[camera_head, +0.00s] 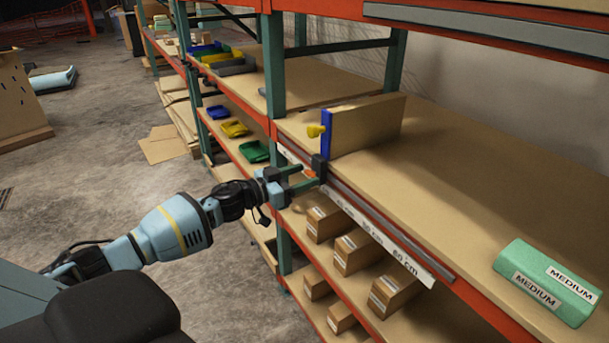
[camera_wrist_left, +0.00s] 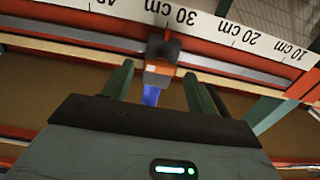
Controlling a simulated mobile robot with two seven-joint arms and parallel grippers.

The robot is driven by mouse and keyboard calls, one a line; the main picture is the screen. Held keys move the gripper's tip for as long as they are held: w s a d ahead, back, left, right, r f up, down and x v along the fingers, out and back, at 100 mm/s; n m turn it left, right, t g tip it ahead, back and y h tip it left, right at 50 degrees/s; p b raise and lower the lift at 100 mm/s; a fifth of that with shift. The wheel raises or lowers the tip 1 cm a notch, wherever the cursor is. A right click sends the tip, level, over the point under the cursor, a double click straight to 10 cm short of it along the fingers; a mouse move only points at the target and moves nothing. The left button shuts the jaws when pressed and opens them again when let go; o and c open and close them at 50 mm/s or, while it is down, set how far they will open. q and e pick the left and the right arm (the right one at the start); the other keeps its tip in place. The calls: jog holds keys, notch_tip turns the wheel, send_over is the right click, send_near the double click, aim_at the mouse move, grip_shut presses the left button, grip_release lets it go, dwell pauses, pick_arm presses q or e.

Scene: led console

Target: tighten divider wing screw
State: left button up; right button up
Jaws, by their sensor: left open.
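The divider (camera_head: 365,125) is an upright tan board with a blue front edge (camera_head: 326,133) on the middle shelf. My left gripper (camera_head: 309,177) is open just in front of this clamp, below the yellow screw. In the left wrist view, an orange and black part (camera_wrist_left: 160,68) with blue below it shows between the open fingers; contact cannot be told. My right gripper is out of view.
A ruler strip (camera_head: 370,228) runs along the shelf front; its 30 cm mark is near the clamp in the wrist view. Small boxes (camera_head: 352,250) stand on the shelf below. A green MEDIUM block (camera_head: 548,282) lies at the right. The shelf between is clear.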

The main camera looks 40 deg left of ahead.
pick_arm(q)
jog(key=shift+w+d, duration=0.25)
jog(key=shift+w, duration=0.3)
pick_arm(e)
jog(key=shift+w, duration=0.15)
pick_arm(q)
jog(key=c, duration=1)
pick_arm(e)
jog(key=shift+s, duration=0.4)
